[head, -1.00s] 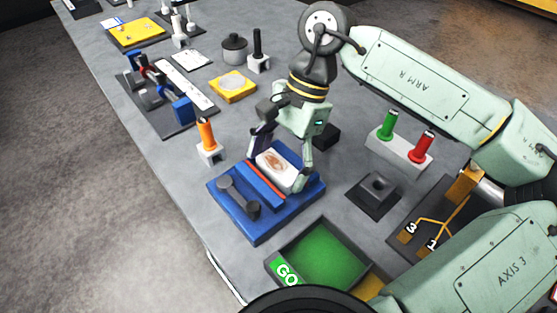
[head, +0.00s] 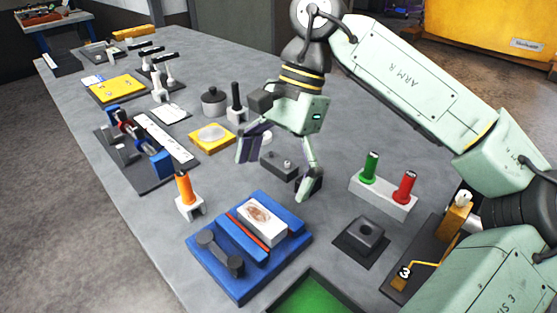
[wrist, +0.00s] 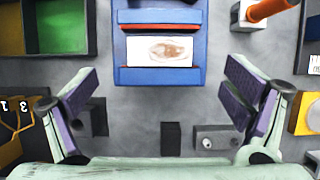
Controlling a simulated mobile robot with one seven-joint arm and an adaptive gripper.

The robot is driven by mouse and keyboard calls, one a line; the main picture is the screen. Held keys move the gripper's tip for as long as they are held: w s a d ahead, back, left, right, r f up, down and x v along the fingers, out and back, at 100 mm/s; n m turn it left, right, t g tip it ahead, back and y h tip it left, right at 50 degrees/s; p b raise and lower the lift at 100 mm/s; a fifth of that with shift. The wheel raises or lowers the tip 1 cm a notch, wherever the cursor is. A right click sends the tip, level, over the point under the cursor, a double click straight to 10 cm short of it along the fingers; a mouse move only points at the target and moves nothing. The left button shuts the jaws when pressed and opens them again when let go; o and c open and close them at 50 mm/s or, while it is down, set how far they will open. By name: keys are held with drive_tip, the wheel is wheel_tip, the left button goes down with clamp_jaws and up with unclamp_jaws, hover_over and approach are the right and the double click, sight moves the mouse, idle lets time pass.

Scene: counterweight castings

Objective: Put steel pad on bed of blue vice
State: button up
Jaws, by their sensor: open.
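The blue vice (head: 215,268) stands on the bench in the lower middle of the head view, with a red strip and a dark grey handle. A pale block with a brown oval stain (head: 262,220), seemingly the steel pad, lies flat on the vice's bed beside the red strip. It also shows in the wrist view (wrist: 160,52), inside the blue vice (wrist: 160,76). My gripper (head: 276,176) is open and empty, above and behind the vice, apart from the pad. Its spread fingers also show in the wrist view (wrist: 160,80).
A dark grey block with a knob (head: 280,167) lies beneath my gripper. An orange-handled tool (head: 184,188) stands left of the vice. A green tray (head: 312,297), a dark square block (head: 364,233) and a stand with green and red handles (head: 384,195) are nearby.

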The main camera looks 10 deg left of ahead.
drive_tip(key=shift+v, duration=1.9)
